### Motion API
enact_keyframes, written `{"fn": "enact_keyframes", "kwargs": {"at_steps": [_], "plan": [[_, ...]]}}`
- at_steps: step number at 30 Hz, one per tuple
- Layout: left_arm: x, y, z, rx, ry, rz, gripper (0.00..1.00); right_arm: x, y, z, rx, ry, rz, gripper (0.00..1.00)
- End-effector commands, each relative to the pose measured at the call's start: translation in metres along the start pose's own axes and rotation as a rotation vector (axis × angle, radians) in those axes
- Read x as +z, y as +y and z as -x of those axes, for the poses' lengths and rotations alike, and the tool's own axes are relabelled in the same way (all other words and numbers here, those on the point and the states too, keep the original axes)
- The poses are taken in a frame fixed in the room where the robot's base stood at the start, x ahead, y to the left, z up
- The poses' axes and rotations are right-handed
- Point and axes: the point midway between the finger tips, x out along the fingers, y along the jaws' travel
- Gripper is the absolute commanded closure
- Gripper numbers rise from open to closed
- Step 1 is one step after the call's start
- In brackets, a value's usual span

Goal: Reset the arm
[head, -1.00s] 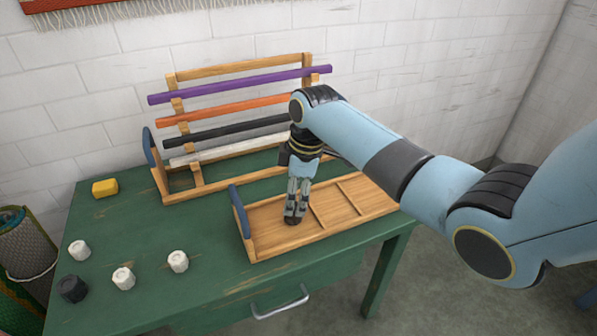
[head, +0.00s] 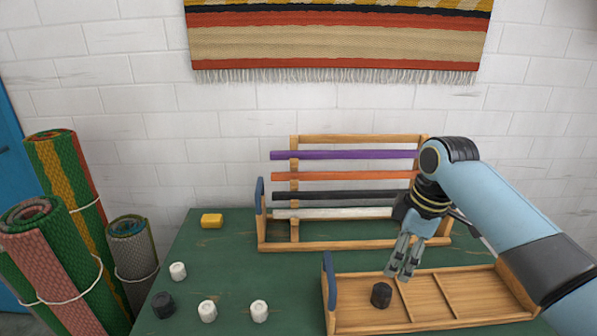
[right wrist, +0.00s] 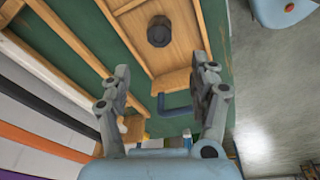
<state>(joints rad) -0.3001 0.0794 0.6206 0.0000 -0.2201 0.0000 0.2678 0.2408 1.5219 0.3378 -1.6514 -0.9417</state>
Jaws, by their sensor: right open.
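My right gripper (head: 404,268) is open and empty above the wooden tray (head: 442,326). It stands up and to the right of a black skein (head: 381,295) that lies in the tray's left compartment. In the right wrist view the open fingers (right wrist: 160,95) point toward the tray, with the black skein (right wrist: 160,32) beyond them and nothing between them. My right arm reaches in from the right. My left gripper is not in view.
A wooden rack (head: 360,139) with purple, orange, black and white bars stands behind the tray. Rolled rugs (head: 65,260) stand at left.

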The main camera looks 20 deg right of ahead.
Motion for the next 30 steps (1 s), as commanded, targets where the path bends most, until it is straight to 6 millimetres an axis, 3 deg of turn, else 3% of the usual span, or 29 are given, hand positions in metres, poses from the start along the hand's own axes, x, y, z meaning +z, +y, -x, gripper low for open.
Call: {"fn": "enact_keyframes", "kwargs": {"at_steps": [2, 5, 9, 15, 21, 30], "plan": [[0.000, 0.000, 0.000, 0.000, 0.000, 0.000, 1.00, 0.002, -0.005, -0.002, 0.003, -0.002, -0.011, 0.38], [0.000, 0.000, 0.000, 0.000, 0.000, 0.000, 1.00, 0.012, -0.029, -0.006, 0.022, -0.012, -0.073, 0.38], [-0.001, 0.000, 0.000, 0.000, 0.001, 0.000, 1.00, 0.036, -0.088, -0.005, 0.081, -0.016, -0.254, 0.38], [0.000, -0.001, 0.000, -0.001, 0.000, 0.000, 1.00, 0.063, -0.149, 0.018, 0.153, 0.007, -0.484, 0.38], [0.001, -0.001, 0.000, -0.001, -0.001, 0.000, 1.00, 0.081, -0.188, 0.045, 0.201, 0.037, -0.654, 0.38], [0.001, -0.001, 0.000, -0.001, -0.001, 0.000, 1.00, 0.102, -0.225, 0.082, 0.248, 0.076, -0.847, 0.38]]}}
